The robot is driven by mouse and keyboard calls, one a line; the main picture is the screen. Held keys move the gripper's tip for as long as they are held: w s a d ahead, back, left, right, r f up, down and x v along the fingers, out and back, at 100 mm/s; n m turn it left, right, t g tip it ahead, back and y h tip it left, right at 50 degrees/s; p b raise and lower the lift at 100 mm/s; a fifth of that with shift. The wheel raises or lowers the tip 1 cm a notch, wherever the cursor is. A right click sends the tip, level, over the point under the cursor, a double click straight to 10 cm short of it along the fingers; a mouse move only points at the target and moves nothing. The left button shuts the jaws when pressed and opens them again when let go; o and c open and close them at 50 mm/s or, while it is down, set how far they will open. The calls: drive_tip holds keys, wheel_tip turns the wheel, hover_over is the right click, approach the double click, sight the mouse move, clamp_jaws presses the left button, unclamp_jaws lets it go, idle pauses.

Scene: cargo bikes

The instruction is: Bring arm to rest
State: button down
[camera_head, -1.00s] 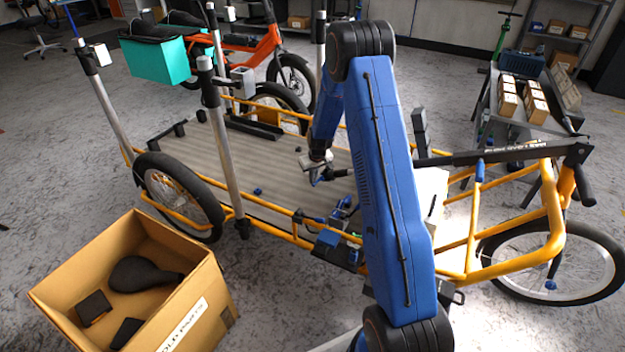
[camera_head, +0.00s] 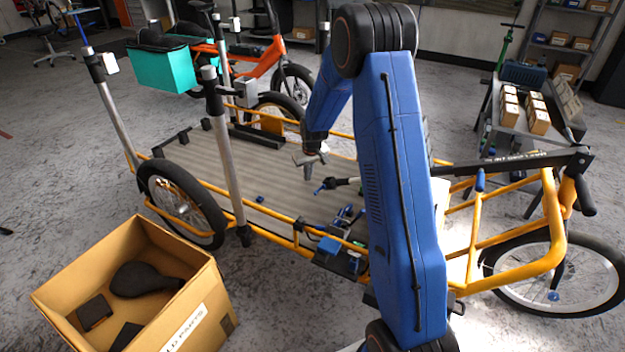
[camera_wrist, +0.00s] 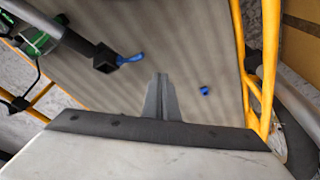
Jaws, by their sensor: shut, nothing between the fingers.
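My arm (camera_head: 395,190) rises in front of the orange-framed cargo bike, bent at the top, and its forearm comes down behind. My gripper (camera_head: 308,177) hangs above the grey cargo deck (camera_head: 215,155), its fingers pointing down. In the wrist view my gripper (camera_wrist: 162,80) shows its fingers shut together with nothing between them, above the ribbed deck (camera_wrist: 190,45). Whether the fingertips clear the deck by much I cannot tell.
A cardboard box (camera_head: 200,310) with a black saddle stands at the lower left. A dark bar with a blue tip (camera_head: 335,184) is near my gripper. Blue tools (camera_head: 345,225) lie at the deck's near edge. A metal post (camera_head: 226,150) stands left. A cart (camera_head: 520,120) with boxes is at right.

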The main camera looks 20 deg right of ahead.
drive_tip(key=shift+s+a+r, duration=0.15)
drive_tip(key=shift+a+r, duration=0.25)
